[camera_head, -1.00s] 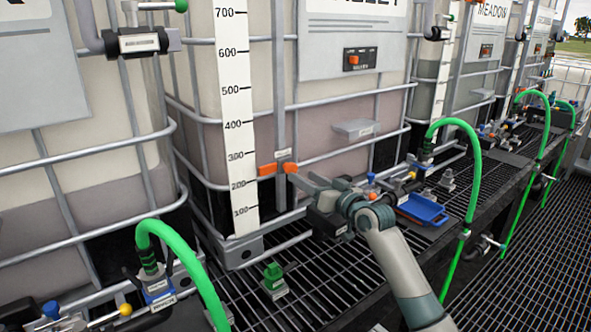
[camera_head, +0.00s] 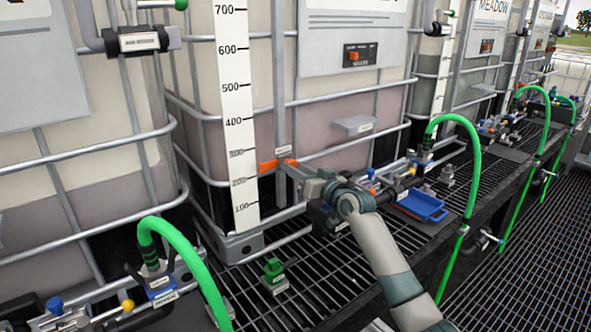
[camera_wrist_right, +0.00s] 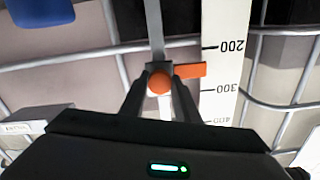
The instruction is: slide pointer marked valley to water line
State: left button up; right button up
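The pointer (camera_head: 267,166) is orange and sits on a grey vertical rail (camera_head: 280,90), beside the white scale (camera_head: 238,120), between the 200 and 300 marks. In the right wrist view its orange flag (camera_wrist_right: 190,71) points at the scale, and its round orange knob (camera_wrist_right: 160,83) faces me. My right gripper (camera_head: 287,170) reaches the pointer, and in the right wrist view its fingers (camera_wrist_right: 160,88) are shut on the knob, one on each side. The tank's (camera_head: 335,115) pinkish liquid has its surface higher than the pointer. The left gripper is not in view.
Metal cage bars (camera_head: 330,153) cross the tank close to the pointer. A green hose (camera_head: 472,165) and a blue tray (camera_head: 422,207) are to the right. A green-handled part (camera_head: 273,270) stands on the dark grating below. More tanks line the right.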

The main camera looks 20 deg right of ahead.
grip_shut()
jog(key=shift+r, duration=0.4)
notch_tip(320, 180, up, 14)
jog(key=p, duration=0.8)
jog(key=shift+f, duration=0.15)
jog(key=o, duration=1.1)
grip_release()
jog(key=shift+f, duration=0.1)
